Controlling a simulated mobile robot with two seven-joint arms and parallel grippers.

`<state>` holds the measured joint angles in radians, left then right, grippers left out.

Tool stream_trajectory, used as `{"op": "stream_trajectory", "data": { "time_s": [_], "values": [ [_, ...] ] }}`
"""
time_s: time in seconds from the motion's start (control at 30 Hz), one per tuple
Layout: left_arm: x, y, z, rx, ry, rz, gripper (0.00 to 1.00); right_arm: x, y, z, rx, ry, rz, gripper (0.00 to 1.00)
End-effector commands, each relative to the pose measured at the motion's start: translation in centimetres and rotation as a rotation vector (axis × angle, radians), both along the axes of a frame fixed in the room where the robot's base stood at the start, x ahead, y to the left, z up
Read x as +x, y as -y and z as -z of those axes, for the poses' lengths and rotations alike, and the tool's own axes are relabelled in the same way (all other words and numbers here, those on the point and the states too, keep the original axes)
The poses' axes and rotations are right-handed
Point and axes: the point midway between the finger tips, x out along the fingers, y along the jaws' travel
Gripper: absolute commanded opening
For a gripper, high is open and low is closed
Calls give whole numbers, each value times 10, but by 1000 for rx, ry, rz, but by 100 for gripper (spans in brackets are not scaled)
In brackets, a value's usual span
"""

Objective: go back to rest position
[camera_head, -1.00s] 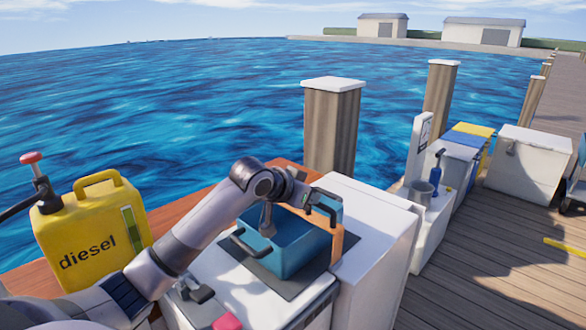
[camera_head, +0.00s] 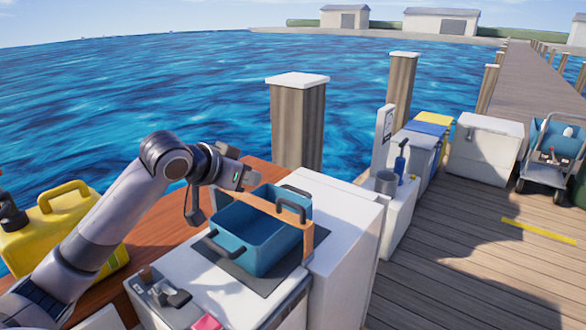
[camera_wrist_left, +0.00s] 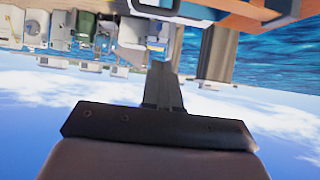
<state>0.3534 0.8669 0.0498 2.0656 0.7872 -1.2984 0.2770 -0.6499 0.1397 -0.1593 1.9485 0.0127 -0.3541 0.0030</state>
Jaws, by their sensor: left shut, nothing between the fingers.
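My left arm comes in from the left in the head view. In the left wrist view the dark shut fingers (camera_wrist_left: 163,85) stand against the sky and dock, and the picture is upside down. My right gripper is in no view.
A yellow can (camera_head: 62,228) stands behind my left arm. Open dock planks (camera_head: 450,270) lie farther right.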

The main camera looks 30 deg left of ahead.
Motion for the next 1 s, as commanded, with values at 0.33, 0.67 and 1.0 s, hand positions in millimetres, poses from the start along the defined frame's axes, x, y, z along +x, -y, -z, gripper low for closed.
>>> {"op": "stream_trajectory", "data": {
  "time_s": [0.33, 0.67, 1.0],
  "values": [
    [-7, 11, 25, 9, -42, 14, 0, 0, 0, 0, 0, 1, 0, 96],
    [-96, 87, 179, 78, -319, 90, 0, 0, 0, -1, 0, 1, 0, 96],
    [-227, 142, 255, 97, -581, 86, 0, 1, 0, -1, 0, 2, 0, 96]
  ]
}}
